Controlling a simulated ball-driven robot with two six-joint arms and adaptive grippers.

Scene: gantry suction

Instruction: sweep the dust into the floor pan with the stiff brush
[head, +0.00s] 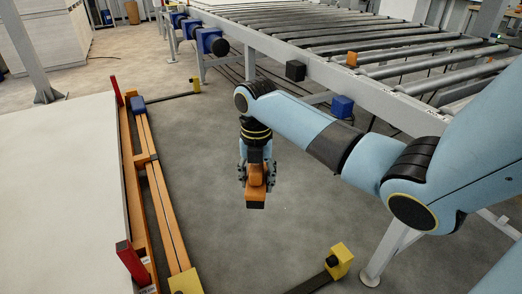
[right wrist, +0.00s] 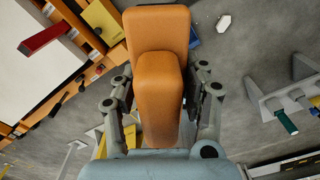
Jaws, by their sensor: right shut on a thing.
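My right gripper (head: 257,180) points down over the grey floor in the middle of the head view, its fingers closed on both sides of an orange block-shaped thing, which I take to be the stiff brush (head: 256,200). In the right wrist view the brush (right wrist: 160,25) fills the upper middle, between the two fingers of the gripper (right wrist: 161,90). I cannot make out dust or a floor pan in either view. My left gripper is not in view.
A roller conveyor (head: 345,45) on grey legs runs along the back and right. A large pale panel (head: 60,190) and an orange rail (head: 163,200) lie at left. A yellow block (head: 339,259) stands at the front. Open floor (head: 210,240) surrounds the brush.

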